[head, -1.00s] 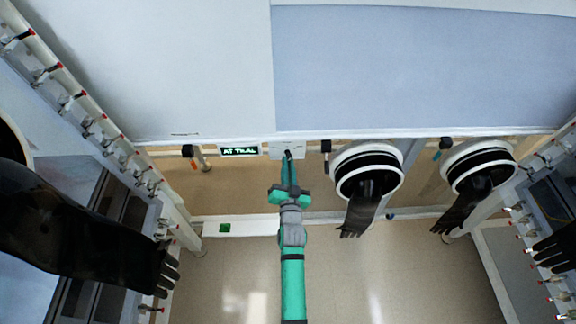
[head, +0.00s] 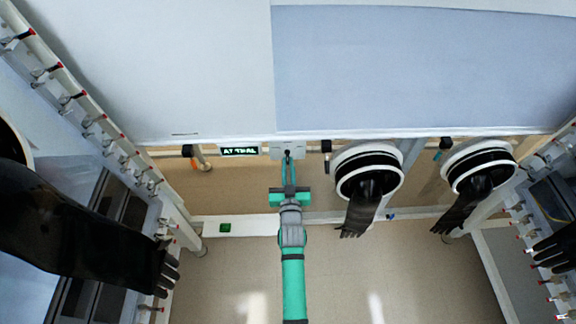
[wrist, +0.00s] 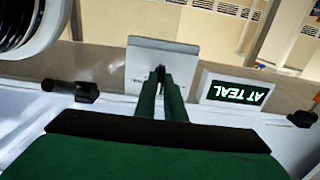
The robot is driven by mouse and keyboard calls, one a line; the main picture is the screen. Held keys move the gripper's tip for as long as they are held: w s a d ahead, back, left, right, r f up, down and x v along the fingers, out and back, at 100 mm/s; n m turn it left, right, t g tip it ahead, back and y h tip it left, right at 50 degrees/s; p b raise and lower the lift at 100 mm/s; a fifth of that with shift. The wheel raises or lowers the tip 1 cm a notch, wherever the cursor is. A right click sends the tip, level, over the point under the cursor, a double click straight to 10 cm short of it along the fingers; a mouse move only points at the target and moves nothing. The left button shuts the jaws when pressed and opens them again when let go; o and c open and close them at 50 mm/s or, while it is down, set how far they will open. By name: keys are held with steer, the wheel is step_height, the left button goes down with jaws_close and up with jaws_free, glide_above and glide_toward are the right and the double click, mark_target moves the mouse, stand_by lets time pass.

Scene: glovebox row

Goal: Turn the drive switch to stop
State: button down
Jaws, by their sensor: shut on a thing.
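The drive switch sits on a small pale plate (head: 278,151) under the edge of the white cabinet. The plate also shows in the wrist view (wrist: 186,62), with faint lettering partly covered by my fingers. My gripper (head: 288,156) reaches up to the plate, its green fingers close together and shut on the dark switch knob (wrist: 160,72). The fingers hide most of the knob, so its exact pointing is hard to tell.
A black glove hangs from a white port ring (head: 368,170) just right of my gripper, and another port (head: 478,166) is farther right. A large black glove (head: 80,245) fills the left. A low rail with a green button (head: 225,228) crosses below. Floor in front is open.

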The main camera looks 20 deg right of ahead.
steer(key=c, duration=1.8)
jaws_free()
steer(key=shift+c, duration=0.2)
steer(key=shift+s, duration=0.1)
steer(key=v, duration=1)
steer(key=shift+s+a, duration=0.15)
steer(key=shift+s, duration=0.15)
steer(key=s+a+f+n+g+y, duration=0.1)
steer(key=s+a, duration=0.4)
steer(key=s, duration=0.4)
steer(key=s+a+n+y, duration=0.1)
steer(key=s+a+y, duration=0.1)
steer(key=s+a, duration=0.5)
steer(key=s+a+r+y, duration=0.1)
steer(key=s+a+r, duration=0.1)
steer(key=s, duration=0.6)
steer(key=s+a+r+n+g+y, duration=0.1)
steer(key=s+r, duration=0.4)
steer(key=s, duration=0.4)
steer(key=shift+a, duration=0.35)
